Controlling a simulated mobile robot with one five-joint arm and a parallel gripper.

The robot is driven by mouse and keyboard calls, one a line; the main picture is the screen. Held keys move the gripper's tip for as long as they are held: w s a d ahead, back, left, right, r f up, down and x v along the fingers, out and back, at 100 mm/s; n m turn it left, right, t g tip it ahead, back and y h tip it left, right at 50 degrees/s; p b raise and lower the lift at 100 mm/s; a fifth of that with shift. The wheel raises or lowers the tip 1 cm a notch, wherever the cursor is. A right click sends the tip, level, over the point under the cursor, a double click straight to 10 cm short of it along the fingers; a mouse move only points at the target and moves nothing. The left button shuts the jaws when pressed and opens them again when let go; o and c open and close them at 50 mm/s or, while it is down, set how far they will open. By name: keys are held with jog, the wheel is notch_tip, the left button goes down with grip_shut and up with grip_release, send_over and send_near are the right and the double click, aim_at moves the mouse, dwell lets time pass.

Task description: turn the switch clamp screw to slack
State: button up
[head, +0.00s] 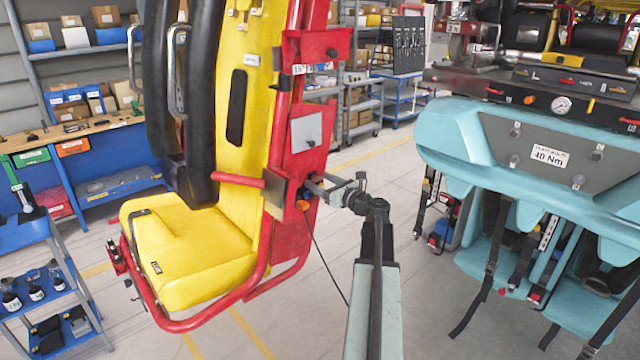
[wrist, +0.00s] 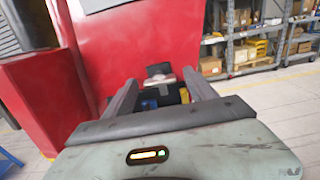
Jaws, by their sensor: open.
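My gripper (head: 318,186) reaches the side of the red seat frame (head: 310,130) beside the yellow seat. Its jaws also show in the wrist view (wrist: 162,90), open and apart. Between and just beyond the fingertips is a small dark block (wrist: 159,70) with a pale and red part below it. Small blue and yellow bits show lower between the fingers. I cannot tell for certain which part is the switch clamp screw. In the head view a small orange part (head: 303,205) sits on the frame just below the fingertips. Nothing is visibly gripped.
The yellow seat (head: 180,250) with black restraints hangs at left. A teal seat unit (head: 450,140) with dangling straps stands at right. A blue trolley (head: 45,290) and a workbench (head: 90,135) are at far left. The floor between the seats is mostly clear.

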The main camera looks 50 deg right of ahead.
jog(key=c, duration=1.4)
jog(key=shift+a, duration=0.1)
